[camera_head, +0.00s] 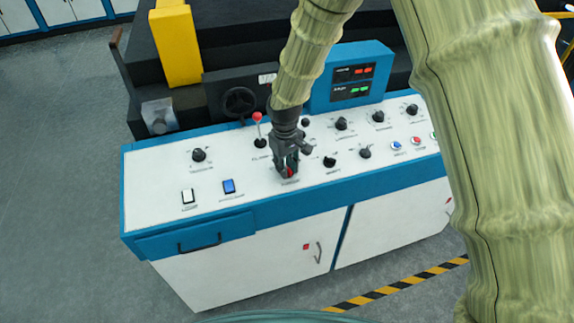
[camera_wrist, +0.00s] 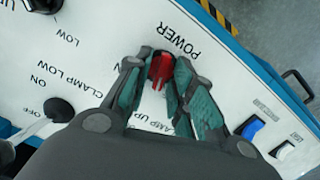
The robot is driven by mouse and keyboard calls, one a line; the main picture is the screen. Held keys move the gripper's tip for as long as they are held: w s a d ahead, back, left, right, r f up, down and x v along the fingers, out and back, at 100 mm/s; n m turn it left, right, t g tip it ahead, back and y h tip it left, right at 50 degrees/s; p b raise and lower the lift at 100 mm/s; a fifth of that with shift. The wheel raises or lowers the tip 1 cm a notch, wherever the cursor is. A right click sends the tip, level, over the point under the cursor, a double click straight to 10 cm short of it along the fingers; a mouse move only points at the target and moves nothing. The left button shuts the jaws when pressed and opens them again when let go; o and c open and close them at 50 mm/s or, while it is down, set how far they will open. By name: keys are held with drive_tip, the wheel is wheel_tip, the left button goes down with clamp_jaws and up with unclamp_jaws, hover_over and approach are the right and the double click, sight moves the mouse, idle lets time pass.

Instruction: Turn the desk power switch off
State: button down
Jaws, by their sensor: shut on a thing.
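The power switch is a red knob on the white desk top, beside the printed word POWER in the wrist view (camera_wrist: 160,66). In the head view only a bit of its red (camera_head: 291,172) shows under the fingers. My gripper (camera_head: 288,168) points down at the desk near its front edge. In the wrist view my gripper's fingers (camera_wrist: 159,75) stand on either side of the red knob, shut on it. The knob's exact turn angle and its position marks are hard to tell.
A lever with a red ball (camera_head: 257,117) stands just behind my gripper. Black knobs, one at the right (camera_head: 330,161), are close by. A blue rocker (camera_head: 228,186) and a white rocker (camera_head: 188,196) lie to the left. A blue display box (camera_head: 352,77) stands behind.

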drive_tip(key=n, duration=0.5)
drive_tip(key=shift+a, duration=0.1)
idle(0.5)
drive_tip(key=c, duration=1.5)
unclamp_jaws()
drive_tip(key=shift+c, duration=0.2)
drive_tip(key=shift+s, duration=0.1)
wheel_tip(320, 180, up, 12)
drive_tip(key=s, duration=0.1)
drive_tip(key=shift+s+a, duration=0.15)
drive_tip(key=shift+a, duration=0.2)
